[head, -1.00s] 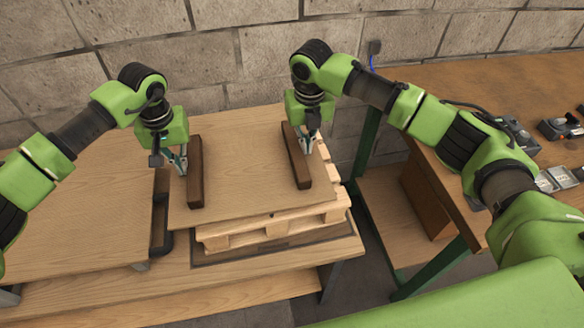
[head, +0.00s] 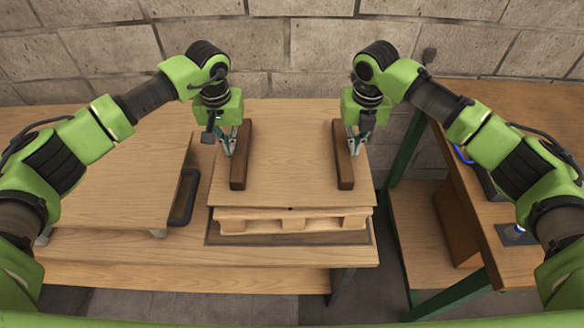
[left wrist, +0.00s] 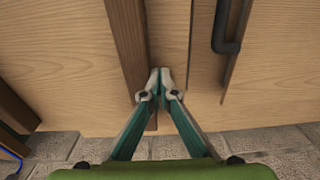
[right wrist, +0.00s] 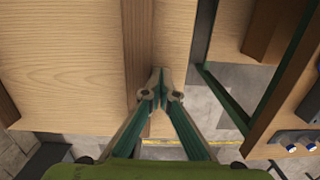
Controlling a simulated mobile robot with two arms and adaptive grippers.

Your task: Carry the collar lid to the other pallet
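The collar lid (head: 290,170) is a flat wooden board with a dark batten along each side. It lies level over a light wood pallet (head: 292,220); I cannot tell whether it touches it. My left gripper (head: 230,151) points down at the outer side of the left batten (head: 241,165). My right gripper (head: 353,150) points down at the outer side of the right batten (head: 344,170). Both wrist views show fingertips together, left (left wrist: 160,76) and right (right wrist: 160,76), beside the battens (left wrist: 124,35) (right wrist: 139,40). Contact with the battens is unclear. I cannot identify a second pallet.
A wooden panel with a dark handle (head: 184,197) is left of the lid, close to it. A green-legged bench (head: 500,215) stands at the right, with a floor gap between. A block wall (head: 290,50) rises close behind. Small devices lie on the bench.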

